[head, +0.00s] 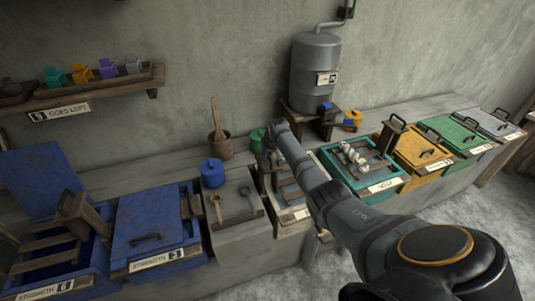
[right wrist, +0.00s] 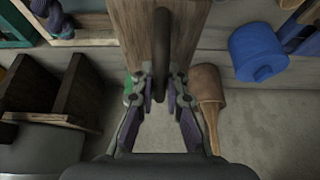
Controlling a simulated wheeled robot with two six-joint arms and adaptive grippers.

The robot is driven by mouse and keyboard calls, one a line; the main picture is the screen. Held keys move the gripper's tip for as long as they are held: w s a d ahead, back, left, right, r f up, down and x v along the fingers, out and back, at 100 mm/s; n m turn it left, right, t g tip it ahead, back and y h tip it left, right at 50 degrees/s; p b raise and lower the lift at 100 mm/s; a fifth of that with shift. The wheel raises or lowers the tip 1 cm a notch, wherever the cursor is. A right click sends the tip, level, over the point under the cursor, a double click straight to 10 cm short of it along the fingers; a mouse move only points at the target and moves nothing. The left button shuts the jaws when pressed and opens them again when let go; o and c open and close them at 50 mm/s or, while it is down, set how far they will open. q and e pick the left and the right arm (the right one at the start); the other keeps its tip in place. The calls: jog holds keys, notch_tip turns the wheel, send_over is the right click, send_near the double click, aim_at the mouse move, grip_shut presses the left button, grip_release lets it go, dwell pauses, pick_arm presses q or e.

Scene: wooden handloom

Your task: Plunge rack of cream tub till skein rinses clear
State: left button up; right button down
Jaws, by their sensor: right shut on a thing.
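The cream tub (head: 298,214) stands mid-row in the head view, with the slats of its wooden rack (head: 290,188) showing inside. My right arm crosses in front and hides part of the tub. My right gripper (head: 268,158) is at the rack's far end. In the right wrist view, my right gripper (right wrist: 168,100) is shut on the dark handle (right wrist: 162,45) of a wooden upright (right wrist: 135,25). I cannot make out the skein or the water in the cream tub. My left gripper is not in view.
Right of it stand a teal tub (head: 392,190) with pale skeins, then yellow (head: 425,148) and green (head: 460,138) lidded tubs. A metal tank (head: 316,70) stands behind.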

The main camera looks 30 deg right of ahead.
notch_tip(320, 180, down, 16)
jog(key=b, duration=1.1)
jog(key=shift+r, duration=0.1)
jog(key=shift+s, duration=0.15)
dwell(0.5)
jog(key=r+p, duration=1.5)
jog(key=r, duration=0.1)
jog(key=shift+w, duration=0.2)
jog(key=shift+f, duration=0.1)
jog(key=shift+c, duration=0.6)
grip_release()
jog(key=shift+f, duration=0.15)
